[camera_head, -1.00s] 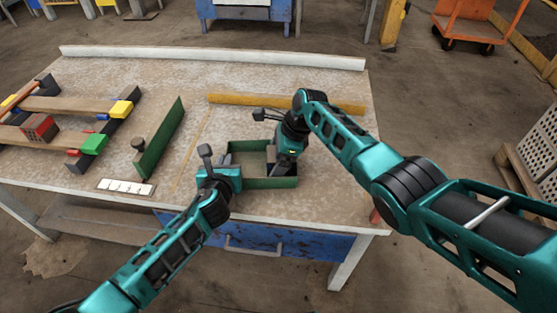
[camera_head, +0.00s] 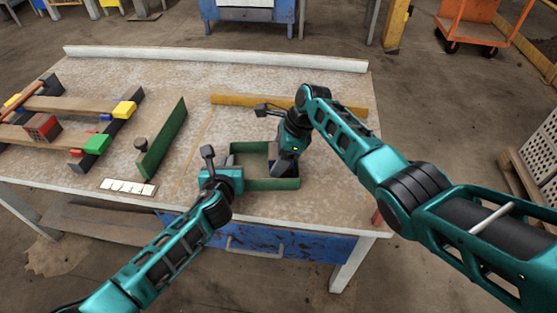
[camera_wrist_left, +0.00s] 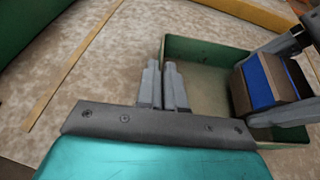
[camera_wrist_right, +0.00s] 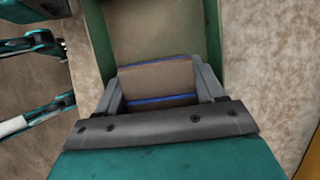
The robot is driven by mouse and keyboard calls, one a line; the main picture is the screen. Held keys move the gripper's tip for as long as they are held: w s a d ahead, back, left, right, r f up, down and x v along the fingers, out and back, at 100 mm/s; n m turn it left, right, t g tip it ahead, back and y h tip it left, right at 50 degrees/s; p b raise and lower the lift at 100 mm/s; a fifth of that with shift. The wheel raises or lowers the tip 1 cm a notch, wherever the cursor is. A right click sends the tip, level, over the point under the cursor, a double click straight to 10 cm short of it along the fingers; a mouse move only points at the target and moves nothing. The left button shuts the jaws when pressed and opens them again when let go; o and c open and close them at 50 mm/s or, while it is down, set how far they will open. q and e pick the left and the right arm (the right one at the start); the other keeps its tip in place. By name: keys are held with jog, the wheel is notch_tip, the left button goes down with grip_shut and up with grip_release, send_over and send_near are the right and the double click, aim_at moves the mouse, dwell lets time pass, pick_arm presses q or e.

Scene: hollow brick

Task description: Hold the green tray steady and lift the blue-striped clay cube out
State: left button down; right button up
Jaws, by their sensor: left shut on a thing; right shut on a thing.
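The green tray (camera_head: 268,184) sits near the table's front edge. It also shows in the left wrist view (camera_wrist_left: 205,48). My left gripper (camera_wrist_left: 163,68) is shut on the tray's left wall. My right gripper (camera_wrist_right: 158,82) is shut on the blue-striped clay cube (camera_wrist_right: 155,78), with a finger on each side. The brown cube with its blue band (camera_wrist_left: 259,84) shows at the right in the left wrist view, at the tray's right part. In the head view my right gripper (camera_head: 285,172) hides the cube. I cannot tell how far the cube is off the tray floor.
A long green board (camera_head: 164,140) with a dark knob (camera_head: 140,144) beside it lies to the left. Further left is a wooden frame with coloured blocks (camera_head: 97,143). A white marked strip (camera_head: 128,187) lies near the front edge. A yellow bar (camera_head: 235,100) lies behind the tray.

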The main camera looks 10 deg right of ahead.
notch_tip(320, 180, up, 8)
jog(key=shift+r, duration=0.25)
pick_arm(q)
jog(key=c, duration=1.2)
grip_release()
